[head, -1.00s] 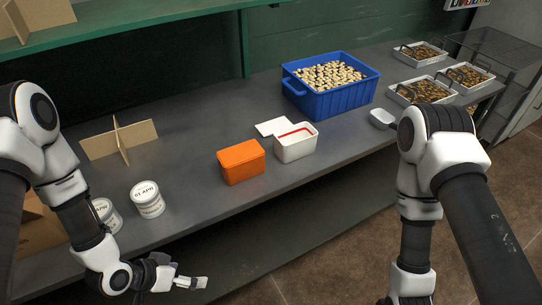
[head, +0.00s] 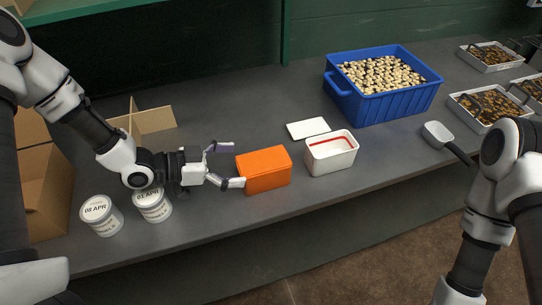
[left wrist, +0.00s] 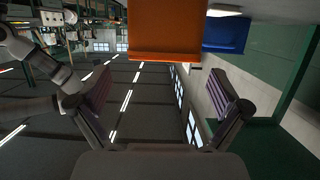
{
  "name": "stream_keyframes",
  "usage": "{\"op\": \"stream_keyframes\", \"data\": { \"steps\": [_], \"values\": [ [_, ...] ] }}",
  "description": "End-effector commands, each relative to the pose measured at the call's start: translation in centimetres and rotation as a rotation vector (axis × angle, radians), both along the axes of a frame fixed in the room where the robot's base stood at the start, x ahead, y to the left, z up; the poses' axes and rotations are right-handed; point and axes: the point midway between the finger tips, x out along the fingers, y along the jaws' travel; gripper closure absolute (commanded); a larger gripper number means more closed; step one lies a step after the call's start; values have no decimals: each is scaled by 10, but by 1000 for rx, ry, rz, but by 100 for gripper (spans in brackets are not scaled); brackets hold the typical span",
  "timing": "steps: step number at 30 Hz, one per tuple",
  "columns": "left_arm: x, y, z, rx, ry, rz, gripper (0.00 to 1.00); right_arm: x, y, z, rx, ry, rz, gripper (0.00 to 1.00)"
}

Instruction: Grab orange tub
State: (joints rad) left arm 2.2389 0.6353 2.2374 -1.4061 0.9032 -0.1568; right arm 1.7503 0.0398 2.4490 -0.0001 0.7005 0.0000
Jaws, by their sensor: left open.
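The orange tub (head: 264,171) stands upright on the grey table, left of a white tub. My left gripper (head: 232,166) is open, just left of the orange tub, with its fingers pointing at the tub's left side. In the head view the near fingertip is at or very close to the tub's left edge; I cannot tell if it touches. In the left wrist view the orange tub (left wrist: 165,32) shows at the top centre, beyond the two spread fingers, with nothing between them. My right gripper is not in view; only my right arm shows.
The open white tub (head: 331,155) with a red line is right of the orange tub, its lid (head: 308,128) behind. A blue crate (head: 385,90), a scoop (head: 438,134) and wire-handled trays (head: 487,56) stand farther right. Two labelled white pots (head: 101,215) and cardboard dividers (head: 146,121) are left.

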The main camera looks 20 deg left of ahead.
Motion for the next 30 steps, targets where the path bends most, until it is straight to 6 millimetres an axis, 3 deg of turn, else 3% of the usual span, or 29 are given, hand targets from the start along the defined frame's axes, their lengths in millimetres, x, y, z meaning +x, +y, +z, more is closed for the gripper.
{"op": "stream_keyframes", "data": {
  "steps": [18, 25, 30],
  "values": [
    [45, -55, -24, 0, -6, -4, 0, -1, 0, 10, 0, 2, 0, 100],
    [46, -56, -26, -3, -5, -1, 0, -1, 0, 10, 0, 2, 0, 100],
    [46, -56, -26, -2, -5, -1, 60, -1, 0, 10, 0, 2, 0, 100]
  ]
}}
